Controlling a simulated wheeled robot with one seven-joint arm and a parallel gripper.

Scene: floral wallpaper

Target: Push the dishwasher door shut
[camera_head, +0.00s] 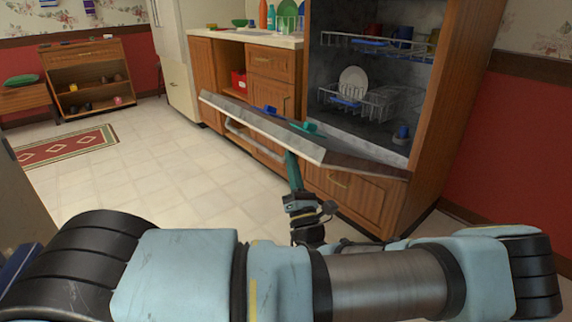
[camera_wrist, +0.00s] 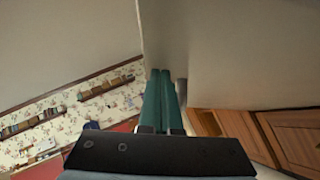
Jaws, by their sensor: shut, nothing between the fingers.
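The dishwasher (camera_head: 400,75) is built into a tall wooden cabinet. Its grey door (camera_head: 265,128) hangs open, folded down and sloping, with a bar handle (camera_head: 252,145) on its outer face. My gripper (camera_head: 291,160) is below the door, with its teal fingers pointing up at the door's outer face near the right end. In the wrist view, the closed fingers (camera_wrist: 166,76) reach toward a large pale panel, probably the door's outer face. I cannot tell whether the fingertips touch it. Nothing is held.
Inside are an upper rack (camera_head: 375,45) and a lower rack (camera_head: 365,103) with a white plate (camera_head: 353,80). Blue and green items (camera_head: 305,127) lie on or behind the open door. The tiled floor (camera_head: 160,165) at left is clear.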

